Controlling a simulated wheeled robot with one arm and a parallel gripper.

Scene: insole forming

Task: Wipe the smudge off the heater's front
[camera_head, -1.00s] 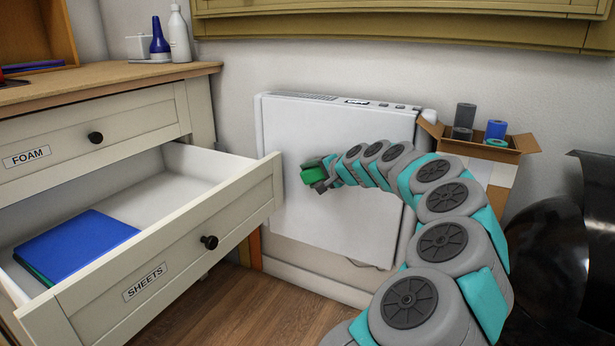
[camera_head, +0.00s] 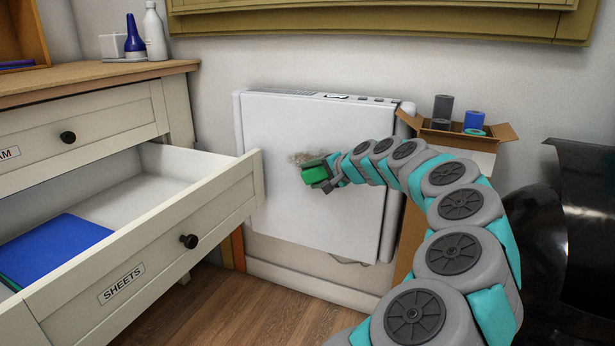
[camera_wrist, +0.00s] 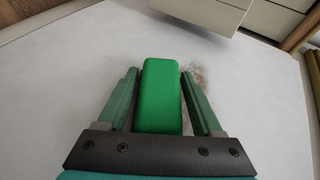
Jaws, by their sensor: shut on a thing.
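The white heater (camera_head: 290,205) stands against the wall, its flat front facing me. A brownish smudge (camera_head: 300,158) shows on the front, just above and left of my gripper; it also shows in the wrist view (camera_wrist: 200,78), right of the gripper and partly hidden by a finger. My gripper (camera_head: 322,172) is shut on a green block (camera_head: 314,174), which looks like a sponge. In the wrist view the green block (camera_wrist: 160,95) sits between the two fingers. It is at or close to the heater's front; I cannot tell whether it touches.
The open SHEETS drawer (camera_head: 150,235) juts out left of the heater, with blue sheets (camera_head: 55,250) inside. A cardboard box (camera_head: 460,137) with rolls stands right of the heater. Dark curved objects (camera_head: 580,230) stand at far right. Bottles (camera_head: 154,32) stand on the cabinet top.

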